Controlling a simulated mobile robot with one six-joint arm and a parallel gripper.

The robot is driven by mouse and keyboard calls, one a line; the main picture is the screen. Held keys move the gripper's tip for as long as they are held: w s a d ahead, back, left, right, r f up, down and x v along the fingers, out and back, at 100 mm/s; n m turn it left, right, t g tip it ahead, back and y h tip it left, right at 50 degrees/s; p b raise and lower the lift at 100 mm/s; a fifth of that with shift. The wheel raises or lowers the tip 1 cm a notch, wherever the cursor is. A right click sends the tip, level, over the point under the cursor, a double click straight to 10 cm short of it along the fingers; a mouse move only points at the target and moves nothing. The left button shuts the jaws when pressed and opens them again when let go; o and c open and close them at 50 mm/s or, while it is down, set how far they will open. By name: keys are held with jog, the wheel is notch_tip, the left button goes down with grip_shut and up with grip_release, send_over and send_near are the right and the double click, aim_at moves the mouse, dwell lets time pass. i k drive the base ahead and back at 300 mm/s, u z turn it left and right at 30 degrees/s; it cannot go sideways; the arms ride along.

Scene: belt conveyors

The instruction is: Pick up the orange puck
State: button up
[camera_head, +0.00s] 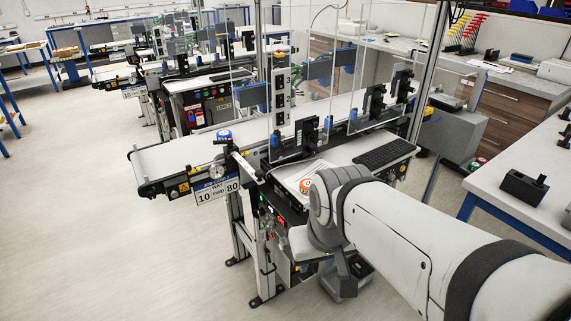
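The orange puck (305,185) has a white top with an orange marking. It lies on a pale sheet or panel (292,171) beside the conveyor, just left of my arm's wrist. My arm comes in from the lower right and covers part of the area near the puck.
A white belt conveyor (180,158) runs behind the puck, with a blue-topped puck (223,136) near its left end. Clear upright panels and black sensor mounts (307,132) stand along it. A black keyboard (384,153) lies right of the puck. Floor is free at left.

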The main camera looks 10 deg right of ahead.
aim_at(305, 184)
jog(key=i, duration=1)
